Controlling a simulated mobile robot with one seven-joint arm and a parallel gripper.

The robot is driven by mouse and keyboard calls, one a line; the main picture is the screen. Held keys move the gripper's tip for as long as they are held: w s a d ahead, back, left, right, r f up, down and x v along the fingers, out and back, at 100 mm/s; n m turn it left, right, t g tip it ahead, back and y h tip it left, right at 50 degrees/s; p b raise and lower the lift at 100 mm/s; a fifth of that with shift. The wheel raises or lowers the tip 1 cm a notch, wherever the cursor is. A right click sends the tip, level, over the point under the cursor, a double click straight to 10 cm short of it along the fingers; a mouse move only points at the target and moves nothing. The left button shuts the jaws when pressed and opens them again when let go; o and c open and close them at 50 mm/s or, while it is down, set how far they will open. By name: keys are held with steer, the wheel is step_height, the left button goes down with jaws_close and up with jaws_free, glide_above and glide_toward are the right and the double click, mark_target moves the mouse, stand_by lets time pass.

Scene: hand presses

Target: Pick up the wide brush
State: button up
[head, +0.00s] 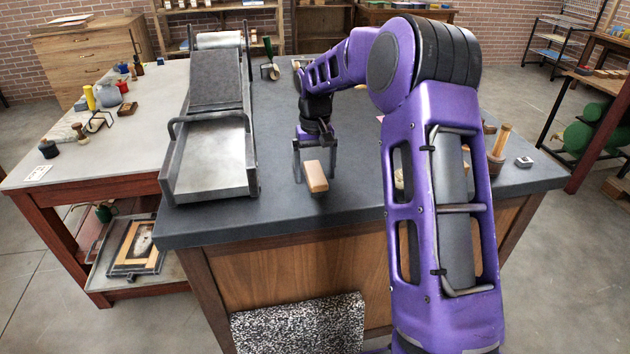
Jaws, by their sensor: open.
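A light wooden block-shaped piece (315,177), which looks like the wide brush, lies on the dark top of the press table (270,215), close to its front edge. Bristles cannot be made out. My gripper (315,172) points down over it, with its fingers apart, one on the left and one on the right of the wood. Whether the fingers touch it cannot be told from this view. The wood appears to rest on the table.
A metal hand press (212,155) stands on the table left of my gripper. A grey table (60,190) with jars and tools stands at left.

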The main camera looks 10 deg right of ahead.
mark_target(315, 173)
steer(key=shift+f, duration=0.5)
jaws_close()
step_height(315, 173, up, 10)
steer(key=shift+r+p, duration=0.1)
steer(key=shift+p, duration=0.55)
steer(key=c, duration=0.6)
jaws_free()
steer(key=c, duration=0.7)
steer(key=shift+s, duration=0.1)
